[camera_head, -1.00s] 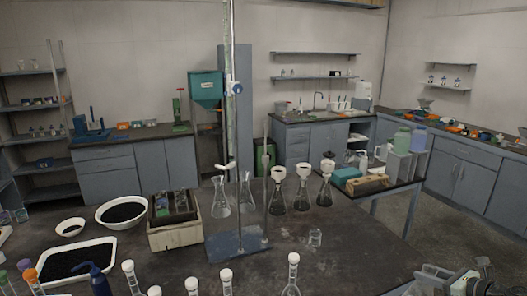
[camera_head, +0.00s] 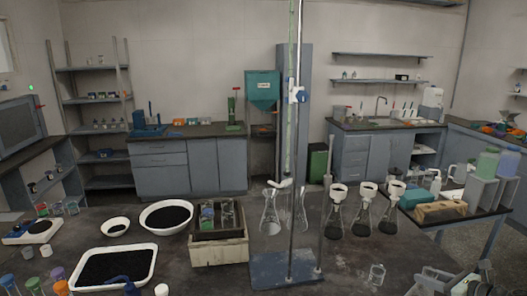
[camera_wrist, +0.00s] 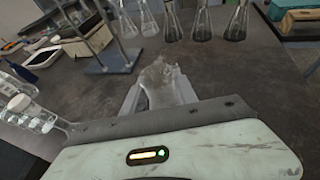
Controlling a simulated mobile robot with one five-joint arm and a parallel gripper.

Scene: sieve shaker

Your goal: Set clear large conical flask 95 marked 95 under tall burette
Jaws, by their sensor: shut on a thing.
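The tall burette (camera_head: 290,100) stands upright on a stand with a blue-grey base (camera_head: 262,272); the base also shows in the wrist view (camera_wrist: 115,62). My gripper (camera_wrist: 162,92) is shut on a clear glass flask (camera_wrist: 166,76) in the wrist view. Its shape is hard to make out, and no number can be read. My gripper also shows at the lower right of the head view (camera_head: 450,282), to the right of the stand. Two clear conical flasks, one on the left (camera_head: 269,216) and one on the right (camera_head: 302,214), stand behind the stand's base.
Dark-filled flasks with white funnels (camera_head: 364,212) stand right of the burette. A wooden box (camera_head: 219,250), bowls (camera_head: 166,216) and a white tray (camera_head: 114,267) lie left.

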